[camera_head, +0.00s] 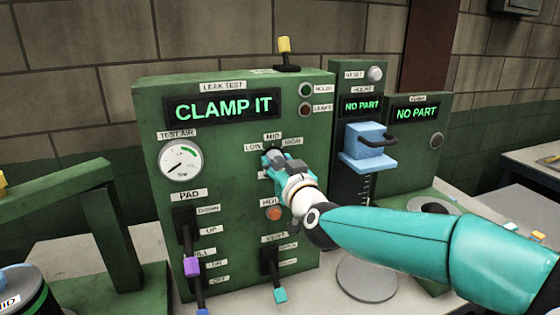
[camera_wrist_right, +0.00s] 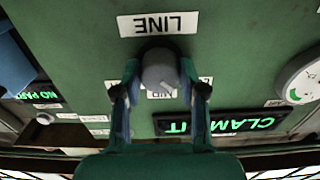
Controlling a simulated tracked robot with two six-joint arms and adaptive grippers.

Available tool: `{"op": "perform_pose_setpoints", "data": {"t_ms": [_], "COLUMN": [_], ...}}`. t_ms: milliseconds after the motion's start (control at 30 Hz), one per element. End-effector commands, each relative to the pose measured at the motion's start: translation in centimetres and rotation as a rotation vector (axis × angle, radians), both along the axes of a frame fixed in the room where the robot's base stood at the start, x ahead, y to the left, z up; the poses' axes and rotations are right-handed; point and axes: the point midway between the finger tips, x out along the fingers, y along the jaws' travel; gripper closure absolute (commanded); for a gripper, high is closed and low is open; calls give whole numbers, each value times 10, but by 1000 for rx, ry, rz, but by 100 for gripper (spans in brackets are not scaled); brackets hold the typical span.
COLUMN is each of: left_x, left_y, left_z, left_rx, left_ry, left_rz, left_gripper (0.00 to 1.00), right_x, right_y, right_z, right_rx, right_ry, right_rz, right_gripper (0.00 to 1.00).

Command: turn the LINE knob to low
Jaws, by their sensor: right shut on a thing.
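The LINE knob (camera_wrist_right: 158,68) is a round grey dial on the green panel, below the LINE label (camera_wrist_right: 160,24) in the upside-down right wrist view. My right gripper (camera_wrist_right: 160,82) has one finger on each side of the knob and is shut on it. A pale mark on the knob's face slants toward the lower right in that view; I cannot tell its exact setting. In the head view my right gripper (camera_head: 274,160) covers the knob, just under the LOW, MID and HIGH labels (camera_head: 272,142). My left gripper is not in view.
The leak test panel (camera_head: 235,160) has a CLAMP IT display (camera_head: 222,107), a gauge (camera_head: 180,162) and several levers. An orange button (camera_head: 274,213) and the VENT lever (camera_head: 270,262) sit below my right gripper.

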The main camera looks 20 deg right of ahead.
Motion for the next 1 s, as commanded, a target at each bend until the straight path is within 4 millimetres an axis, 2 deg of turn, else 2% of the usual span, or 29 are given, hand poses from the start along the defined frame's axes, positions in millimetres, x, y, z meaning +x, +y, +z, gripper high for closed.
{"op": "perform_pose_setpoints", "data": {"t_ms": [533,567,667,700,1000], "left_x": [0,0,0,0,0], "left_y": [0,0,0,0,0], "left_z": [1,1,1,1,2], "left_rx": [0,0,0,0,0], "left_ry": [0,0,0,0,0], "left_rz": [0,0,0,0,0], "left_gripper": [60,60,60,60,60], "right_x": [0,0,0,0,-1], "right_y": [0,0,0,0,0], "right_z": [-3,-3,-2,-2,-1], "right_rx": [-33,-33,-32,-32,-30], "right_ry": [4,4,3,3,0], "right_rz": [2,2,1,1,1], "right_gripper": [94,54,37,33,33]}}
